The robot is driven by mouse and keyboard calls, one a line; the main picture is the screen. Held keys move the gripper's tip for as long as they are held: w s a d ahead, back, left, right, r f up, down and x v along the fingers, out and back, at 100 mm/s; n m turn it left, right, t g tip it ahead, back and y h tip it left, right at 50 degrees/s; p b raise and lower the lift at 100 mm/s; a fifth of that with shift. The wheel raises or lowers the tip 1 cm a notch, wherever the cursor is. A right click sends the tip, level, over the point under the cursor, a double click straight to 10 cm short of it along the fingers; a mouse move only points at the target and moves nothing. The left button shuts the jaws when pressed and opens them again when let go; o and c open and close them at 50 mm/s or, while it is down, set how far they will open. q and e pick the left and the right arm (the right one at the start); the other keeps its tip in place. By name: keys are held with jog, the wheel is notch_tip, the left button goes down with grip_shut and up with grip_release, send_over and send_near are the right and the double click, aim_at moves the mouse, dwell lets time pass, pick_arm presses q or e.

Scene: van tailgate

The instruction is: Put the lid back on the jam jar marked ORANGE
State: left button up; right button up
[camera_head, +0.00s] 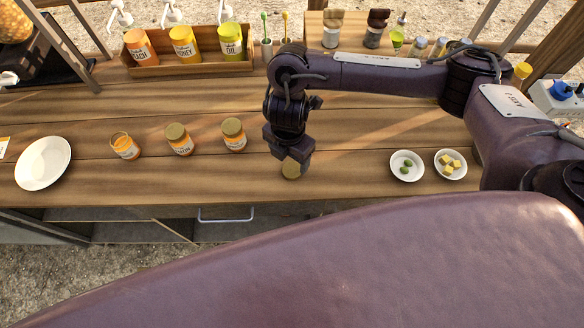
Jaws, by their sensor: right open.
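An open jam jar (125,146) with orange contents and no lid stands upright on the wooden counter at left. Its label is too small to read surely. My left gripper is not in view.
A white plate (43,163) lies at far left. Two small bowls, one with green pieces (407,176) and one with yellow cubes (451,175), stand right. A wooden crate (195,69) of pump bottles stands behind. The counter between the right-hand jar and the lid is clear.

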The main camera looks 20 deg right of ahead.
jog(key=f, duration=0.1)
jog(key=f+b, duration=0.1)
jog(key=f, duration=0.2)
jog(key=shift+s+d+f, duration=0.2)
jog(key=shift+s+d, duration=0.1)
jog(key=shift+w+f+b, duration=0.1)
jog(key=shift+f+b, duration=0.2)
jog(key=shift+f, duration=0.15)
jog(key=c, duration=1)
jog(key=shift+r, duration=0.15)
notch_tip(320, 180, up, 10)
jog(key=p, duration=0.4)
notch_tip(320, 180, up, 10)
send_over(292, 170)
jog(key=shift+p, duration=0.35)
